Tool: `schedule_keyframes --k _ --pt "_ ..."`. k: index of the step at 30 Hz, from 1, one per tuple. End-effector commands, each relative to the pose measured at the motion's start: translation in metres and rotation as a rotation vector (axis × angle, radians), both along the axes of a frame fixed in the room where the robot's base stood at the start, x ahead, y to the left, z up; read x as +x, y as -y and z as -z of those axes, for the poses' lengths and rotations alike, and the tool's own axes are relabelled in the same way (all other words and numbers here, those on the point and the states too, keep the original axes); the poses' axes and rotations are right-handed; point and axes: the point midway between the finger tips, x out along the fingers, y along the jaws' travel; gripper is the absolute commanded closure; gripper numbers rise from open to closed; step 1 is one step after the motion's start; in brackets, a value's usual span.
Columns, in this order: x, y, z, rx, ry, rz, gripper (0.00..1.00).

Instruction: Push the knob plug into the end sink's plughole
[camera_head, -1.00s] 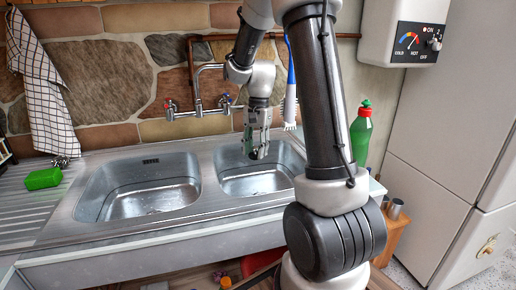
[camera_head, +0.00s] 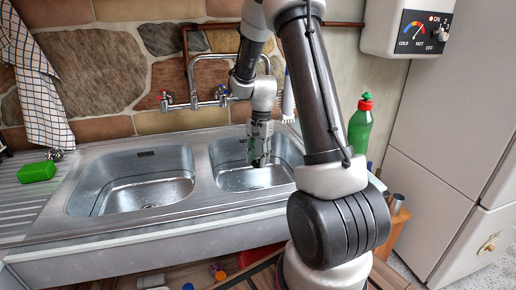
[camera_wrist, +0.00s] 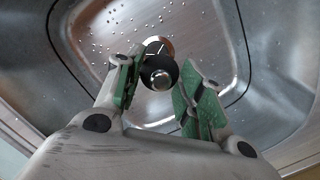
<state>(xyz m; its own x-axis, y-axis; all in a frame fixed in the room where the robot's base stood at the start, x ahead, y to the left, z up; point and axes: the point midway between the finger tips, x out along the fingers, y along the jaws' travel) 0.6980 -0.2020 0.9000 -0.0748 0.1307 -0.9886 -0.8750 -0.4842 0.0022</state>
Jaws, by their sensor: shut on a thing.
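The end sink (camera_head: 232,178) is the right-hand steel basin, and my gripper (camera_head: 259,150) reaches down into it. In the wrist view, my gripper (camera_wrist: 160,90) has its green-padded fingers either side of the knob plug (camera_wrist: 160,73), a black plug with a shiny metal knob, and is shut on it. The plug shows only as a dark spot (camera_head: 256,163) under the fingers in the head view. The plughole (camera_wrist: 158,43), a ring with a brownish edge, shows just beyond the plug in the wrist view, partly covered by it. I cannot tell whether plug and hole touch.
The left basin (camera_head: 100,197) is empty apart from water drops. A tap with a curved spout (camera_head: 192,85) stands behind the basins. A green sponge (camera_head: 37,171) lies on the drainer, and a green bottle (camera_head: 360,128) stands right of my arm.

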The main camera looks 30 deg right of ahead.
Motion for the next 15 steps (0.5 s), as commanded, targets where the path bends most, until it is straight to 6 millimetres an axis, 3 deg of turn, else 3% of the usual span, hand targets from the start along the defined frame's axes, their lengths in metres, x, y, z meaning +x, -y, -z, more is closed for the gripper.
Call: schedule_keyframes --k 15 --pt "0.0 0.0 0.069 0.0 -0.001 0.0 0.87"
